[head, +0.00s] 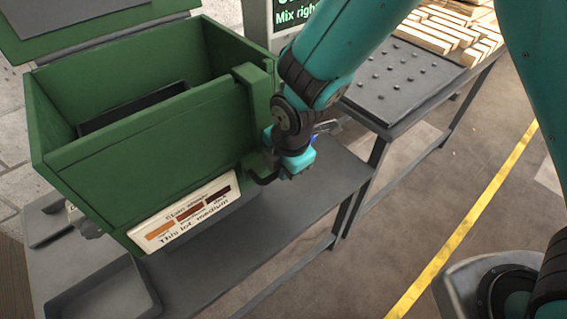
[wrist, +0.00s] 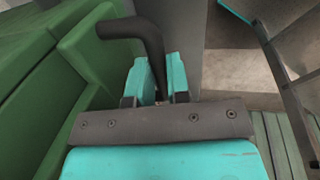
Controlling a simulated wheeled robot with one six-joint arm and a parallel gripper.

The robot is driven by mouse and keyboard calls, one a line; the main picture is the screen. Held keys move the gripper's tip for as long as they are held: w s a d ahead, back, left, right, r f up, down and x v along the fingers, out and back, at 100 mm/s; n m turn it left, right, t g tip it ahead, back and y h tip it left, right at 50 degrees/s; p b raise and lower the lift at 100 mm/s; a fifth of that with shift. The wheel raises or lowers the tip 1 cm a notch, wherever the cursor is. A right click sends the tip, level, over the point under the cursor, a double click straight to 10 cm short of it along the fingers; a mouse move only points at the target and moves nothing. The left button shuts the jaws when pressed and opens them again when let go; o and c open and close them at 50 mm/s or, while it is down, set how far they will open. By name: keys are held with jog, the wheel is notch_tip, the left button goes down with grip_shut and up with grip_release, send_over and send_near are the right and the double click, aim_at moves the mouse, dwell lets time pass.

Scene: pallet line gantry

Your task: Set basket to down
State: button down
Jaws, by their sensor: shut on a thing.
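A green open-topped tank (head: 165,138) stands at the left of the head view. Inside it shows the edge of a dark basket (head: 130,108); how deep it sits I cannot tell. A dark bent lever (head: 263,179) comes out of the tank's right side, low down. My gripper (head: 292,163) is at that lever, just right of the tank. In the wrist view my gripper (wrist: 158,82) has its two teal fingers shut on the lever (wrist: 150,38), which bends left towards the green wall. The fingertips are partly hidden by my arm in the head view.
The tank stands on a grey bench (head: 315,190) with a shallow grey tray (head: 105,292) at front left. A label (head: 185,212) on the tank reads "This lot: medium". A studded table (head: 385,82) with wood strips (head: 445,30) stands behind right.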

jog(key=shift+s+f, duration=0.1)
jog(key=shift+f, duration=0.1)
jog(key=c, duration=1.1)
grip_release()
jog(key=v, duration=1.7)
jog(key=shift+r, duration=0.25)
jog(key=s+d+r+m+g+y, duration=0.1)
jog(key=s+d+m, duration=0.3)
jog(key=m, duration=0.5)
jog(key=s+d+r+m+g+y, duration=0.1)
jog(key=s+d+r+m, duration=0.2)
jog(key=s+d+m, duration=0.2)
jog(key=s+m, duration=0.3)
jog(key=s, duration=0.1)
jog(key=shift+s+m+y, duration=0.2)
jog(key=shift+m+y, duration=0.2)
